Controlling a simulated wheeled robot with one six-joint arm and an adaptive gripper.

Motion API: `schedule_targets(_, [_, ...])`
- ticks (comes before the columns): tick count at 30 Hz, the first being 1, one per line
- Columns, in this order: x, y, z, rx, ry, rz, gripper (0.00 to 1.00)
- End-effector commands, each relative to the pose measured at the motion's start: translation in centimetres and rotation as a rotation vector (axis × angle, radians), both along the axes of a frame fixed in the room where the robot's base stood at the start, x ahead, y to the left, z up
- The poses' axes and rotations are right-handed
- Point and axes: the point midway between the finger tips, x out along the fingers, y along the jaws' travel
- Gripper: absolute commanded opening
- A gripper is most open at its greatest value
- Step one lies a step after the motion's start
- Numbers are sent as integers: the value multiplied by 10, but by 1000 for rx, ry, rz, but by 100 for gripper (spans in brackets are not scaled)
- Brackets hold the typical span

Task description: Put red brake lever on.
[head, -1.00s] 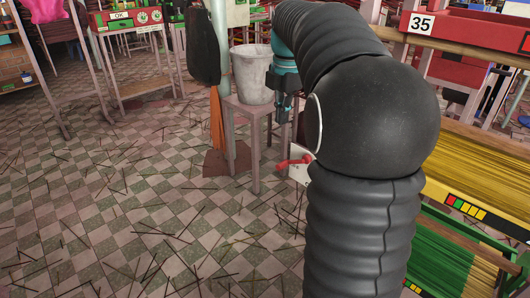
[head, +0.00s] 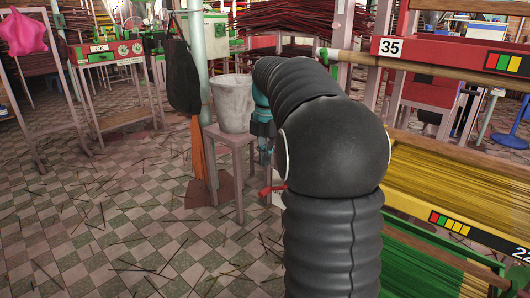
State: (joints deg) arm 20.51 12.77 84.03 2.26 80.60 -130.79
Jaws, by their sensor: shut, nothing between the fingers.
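The red brake lever (head: 270,190) shows low at the left edge of my black arm, just right of the stool. It sits at a pale plate (head: 277,200), mostly hidden behind my arm. My gripper (head: 265,158) is dark with a teal wrist above it and points down, a little above the lever in the picture. It is shut and empty. Whether it touches the lever cannot be told; the lever's right part is hidden.
A grey bucket (head: 233,104) stands on a wooden stool (head: 232,141) close left of my gripper. Tiled floor (head: 110,215) with scattered sticks is open at left.

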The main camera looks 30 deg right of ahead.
Motion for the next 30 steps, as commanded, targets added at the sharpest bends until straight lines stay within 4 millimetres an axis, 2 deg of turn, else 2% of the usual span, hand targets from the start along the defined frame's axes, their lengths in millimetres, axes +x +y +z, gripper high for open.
schedule_targets(1, [0, 0, -13, 1, 3, 0, 0])
schedule_targets(6, [2, 1, -44, 1, 3, 0, 0])
schedule_targets(13, [4, 2, -76, 1, 1, 0, 0])
schedule_targets(19, [5, 2, -87, 0, 0, 0, 0])
schedule_targets(30, [5, 2, -87, 0, 0, 0, 0])
